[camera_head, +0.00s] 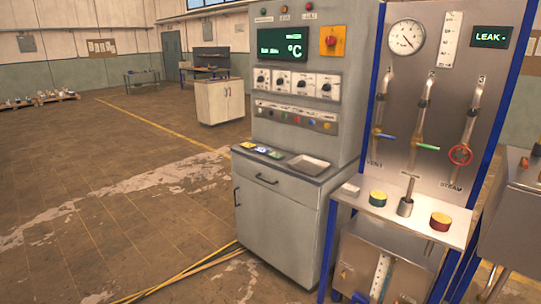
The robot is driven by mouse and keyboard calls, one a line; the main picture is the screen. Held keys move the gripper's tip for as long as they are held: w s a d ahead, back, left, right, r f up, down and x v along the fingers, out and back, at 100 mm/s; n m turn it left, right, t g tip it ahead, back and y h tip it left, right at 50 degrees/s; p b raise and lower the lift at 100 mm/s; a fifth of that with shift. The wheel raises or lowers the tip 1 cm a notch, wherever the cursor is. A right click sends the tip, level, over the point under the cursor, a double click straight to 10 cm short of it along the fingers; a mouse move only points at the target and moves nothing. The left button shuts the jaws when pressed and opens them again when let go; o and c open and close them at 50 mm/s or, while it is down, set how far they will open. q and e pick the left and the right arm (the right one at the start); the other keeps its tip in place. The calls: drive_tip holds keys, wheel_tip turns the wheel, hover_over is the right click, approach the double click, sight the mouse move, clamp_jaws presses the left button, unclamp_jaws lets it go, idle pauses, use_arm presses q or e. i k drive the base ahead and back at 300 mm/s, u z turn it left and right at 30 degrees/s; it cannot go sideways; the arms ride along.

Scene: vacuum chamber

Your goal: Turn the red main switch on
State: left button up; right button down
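A red knob (331,41) sits on a yellow-orange square plate (340,51) at the upper right of a grey control cabinet (277,219). It looks like the red main switch, but its setting is too small to tell. Beside it to the left is a dark display (282,45) lit with green text and a °C sign. Neither of my grippers is in view.
A steel panel (446,85) with a gauge (406,37), pipes, valve handles and a red handwheel (460,155) stands right of the cabinet. The floor (120,220) at the left is open.

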sight(330, 42)
drive_tip(key=z, duration=0.3)
drive_tip(key=i, duration=1.75)
drive_tip(key=z, duration=0.6)
